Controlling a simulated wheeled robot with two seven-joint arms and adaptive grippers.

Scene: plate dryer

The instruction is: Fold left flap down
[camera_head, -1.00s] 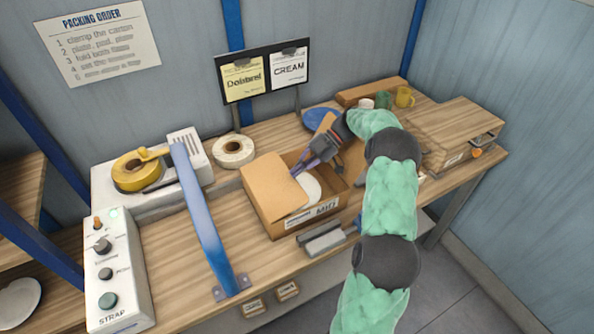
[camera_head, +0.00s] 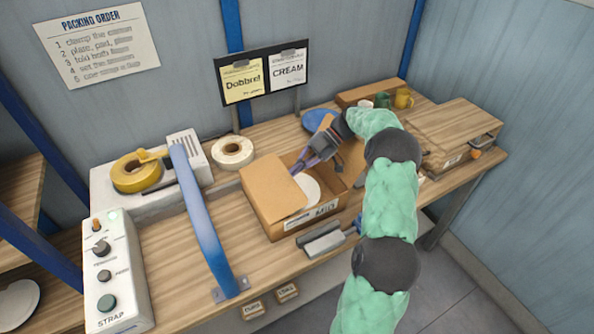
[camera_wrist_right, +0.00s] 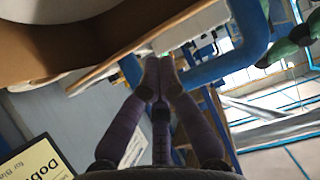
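The open cardboard box (camera_head: 264,214) stands on the bench with a white plate (camera_head: 307,188) inside. Its left flap (camera_head: 272,184) slants over the left part of the opening. A right flap (camera_head: 352,158) stands up on the other side, partly behind my arm. My right gripper (camera_head: 298,165) is above the box opening, near the far right edge of the left flap. In the right wrist view its fingertips (camera_wrist_right: 159,72) are together, close to a cardboard edge (camera_wrist_right: 140,50); I cannot tell whether they touch it. My left gripper is out of view.
A blue curved arch (camera_head: 205,225) rises left of the box. A tape roll (camera_head: 233,151) and a tape dispenser (camera_head: 137,171) are behind it. A grey clamp block (camera_head: 324,241) sits at the box's front. Mugs (camera_head: 403,99) and a blue plate (camera_head: 318,118) are at the back.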

